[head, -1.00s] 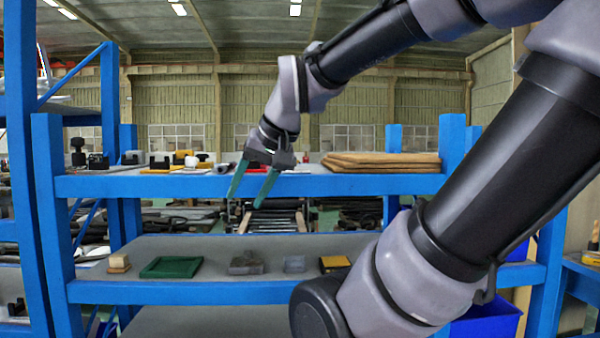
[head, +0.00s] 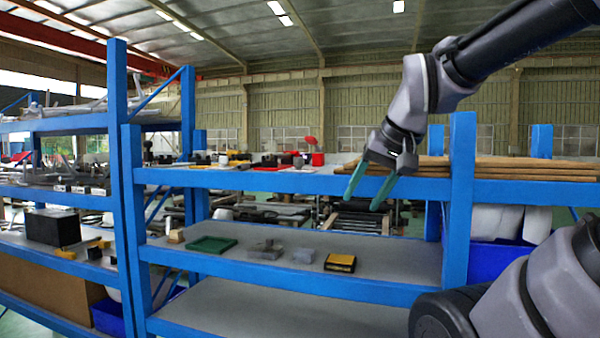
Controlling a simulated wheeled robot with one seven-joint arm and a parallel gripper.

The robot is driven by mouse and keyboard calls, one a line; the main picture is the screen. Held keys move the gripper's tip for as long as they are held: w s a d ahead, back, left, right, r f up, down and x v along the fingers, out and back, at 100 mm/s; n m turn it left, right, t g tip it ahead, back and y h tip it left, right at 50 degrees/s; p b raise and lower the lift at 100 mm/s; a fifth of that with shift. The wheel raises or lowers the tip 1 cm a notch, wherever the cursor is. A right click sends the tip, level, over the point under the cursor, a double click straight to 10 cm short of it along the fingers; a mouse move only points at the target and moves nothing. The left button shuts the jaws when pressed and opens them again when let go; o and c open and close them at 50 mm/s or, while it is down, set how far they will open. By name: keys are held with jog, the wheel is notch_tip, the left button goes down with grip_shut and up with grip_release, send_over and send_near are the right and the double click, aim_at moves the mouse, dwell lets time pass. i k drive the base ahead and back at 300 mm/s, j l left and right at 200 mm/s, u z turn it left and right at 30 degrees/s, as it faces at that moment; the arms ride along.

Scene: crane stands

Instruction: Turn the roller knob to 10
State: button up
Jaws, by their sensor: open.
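My gripper (head: 367,193) has two green fingers spread apart and empty. It hangs in front of the upper shelf's blue front beam (head: 310,183), right of the small items on that shelf. A roller knob cannot be made out for certain in the head view. The upper shelf carries several small dark, red and yellow objects (head: 268,160) at left and centre, too small to tell apart.
Brown flat boards (head: 500,168) lie on the upper shelf at right, behind my arm. The middle shelf holds a green tray (head: 212,244), grey blocks (head: 265,250) and a yellow-black box (head: 340,263). A blue upright (head: 460,200) stands right of my gripper. Another rack (head: 60,190) stands at left.

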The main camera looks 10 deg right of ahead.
aim_at(299, 162)
jog(key=i+j+z, duration=0.2)
jog(key=j, duration=0.15)
jog(key=i+j+z, duration=0.2)
jog(key=j, duration=0.15)
jog(key=j+z, duration=0.2)
jog(key=j, duration=0.15)
